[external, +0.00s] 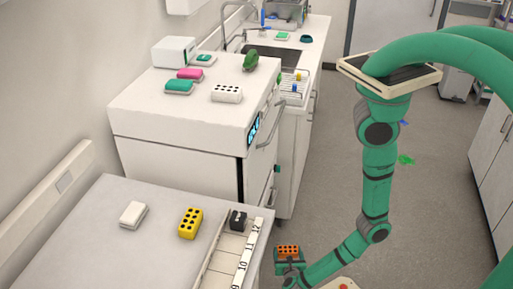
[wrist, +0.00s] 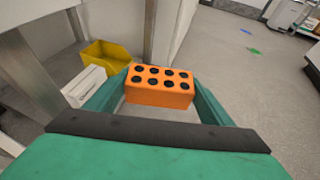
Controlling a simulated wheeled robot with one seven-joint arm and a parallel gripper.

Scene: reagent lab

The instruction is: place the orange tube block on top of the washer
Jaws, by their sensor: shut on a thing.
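The orange tube block (external: 288,250) has black round holes in its top. It also shows in the wrist view (wrist: 160,88), level between the two green fingers. My gripper (external: 287,257) is shut on it and holds it in the air beside the front table's right edge, low in the external view. The washer (external: 190,115) is the white boxy machine with a lit display, behind the front table. Its flat top is well above and to the left of my gripper in the picture.
On the washer top are a white tube block (external: 227,93), pink (external: 190,74) and teal (external: 180,86) items, a white box (external: 174,51) and a green object (external: 250,60). Its front right top is clear. The front table holds a yellow tube block (external: 190,223) and a numbered rack (external: 232,255).

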